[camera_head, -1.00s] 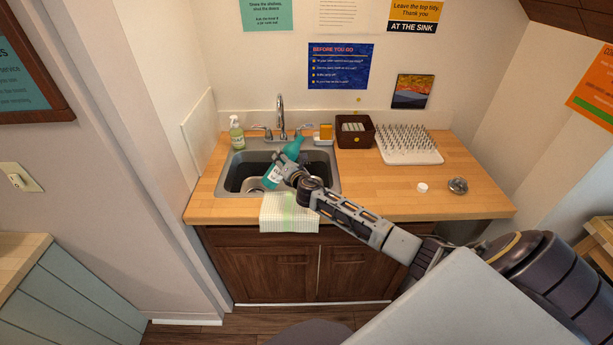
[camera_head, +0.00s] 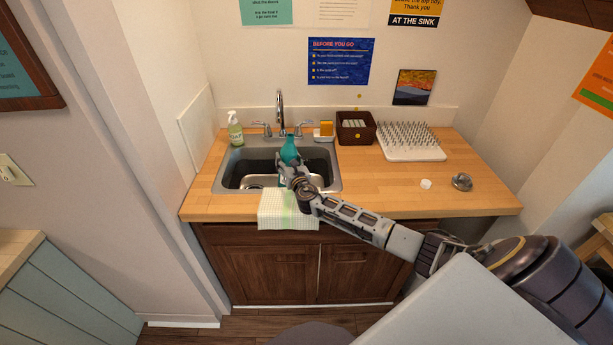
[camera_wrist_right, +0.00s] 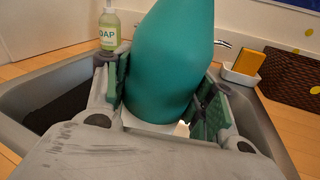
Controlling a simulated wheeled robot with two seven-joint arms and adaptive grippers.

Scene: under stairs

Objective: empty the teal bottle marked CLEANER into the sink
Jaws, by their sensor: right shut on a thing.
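My right gripper (camera_head: 287,172) is shut on the teal bottle (camera_head: 289,150), over the sink (camera_head: 231,178). In the wrist view its two green-padded fingers (camera_wrist_right: 163,98) lie on both sides of the bottle (camera_wrist_right: 170,50). A white part shows low between the fingers; the CLEANER lettering is not visible. In the head view the teal part points up the picture, towards the faucet (camera_head: 281,112). The bottle's mouth and any liquid stream cannot be made out. My left gripper is not in view.
A soap bottle (camera_head: 235,130) stands behind the sink's left corner. A yellow sponge in a holder (camera_head: 325,131), a brown basket (camera_head: 356,129) and a spiked drying rack (camera_head: 411,155) stand to the right. A white cap (camera_head: 425,184) and metal strainer (camera_head: 461,182) lie on the counter. A towel (camera_head: 287,211) hangs in front.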

